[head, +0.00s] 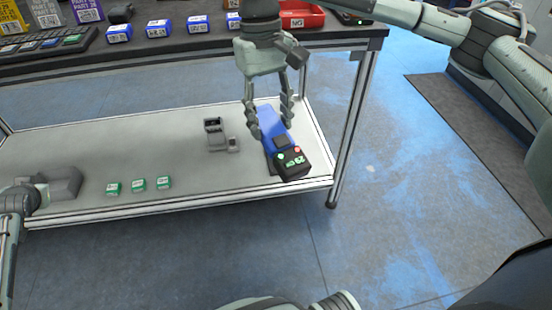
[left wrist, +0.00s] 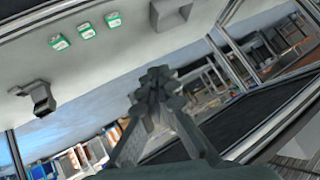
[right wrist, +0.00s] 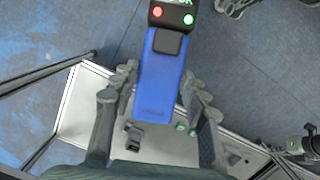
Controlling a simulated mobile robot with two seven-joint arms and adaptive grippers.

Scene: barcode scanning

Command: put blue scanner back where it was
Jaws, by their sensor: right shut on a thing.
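The blue scanner (head: 270,122) has a blue handle and a black head with a green display and red and green buttons. My right gripper (head: 269,112) is shut on its handle, one finger on each side. The scanner is over the right end of the lower shelf (head: 100,160), its black head toward the front edge. In the right wrist view the scanner (right wrist: 160,85) lies between the fingers. A small grey stand (head: 214,134) is on the shelf, left of the scanner, and is empty. My left gripper (left wrist: 160,82) has its fingertips together, with nothing visible between them.
Three small green-and-white boxes (head: 138,184) stand near the shelf's front left, beside a grey block (head: 62,184). The upper table holds blue boxes (head: 158,29) and a red tray (head: 300,17). A table leg (head: 352,120) stands right of the scanner.

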